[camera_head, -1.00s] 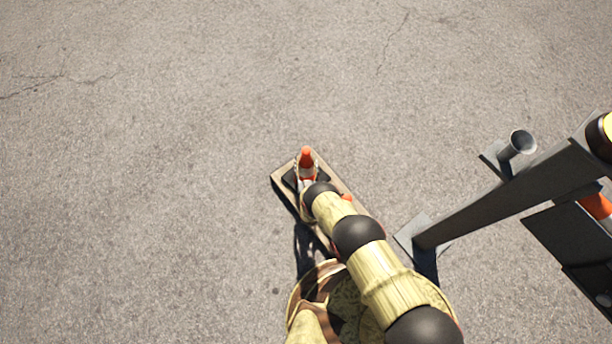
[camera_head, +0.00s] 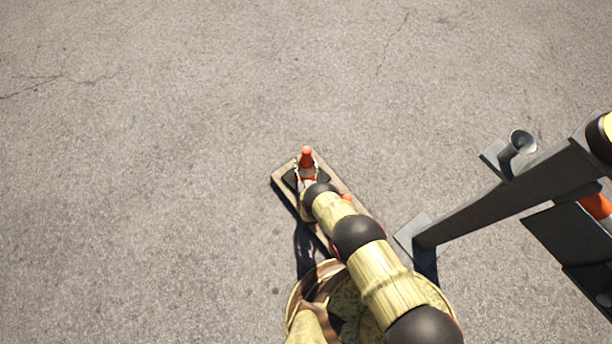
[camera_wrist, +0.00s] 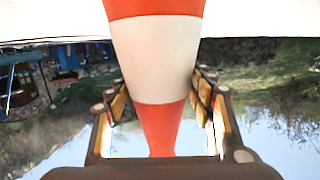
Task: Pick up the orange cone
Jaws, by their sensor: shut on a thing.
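In the head view my arm hides most of the gripper and part of the plank.
A grey metal frame (camera_head: 500,205) with a short upright pipe (camera_head: 519,144) stands to the right of the plank. Part of another orange and white cone (camera_head: 597,206) shows behind it at the right edge. The pavement to the left and beyond is clear.

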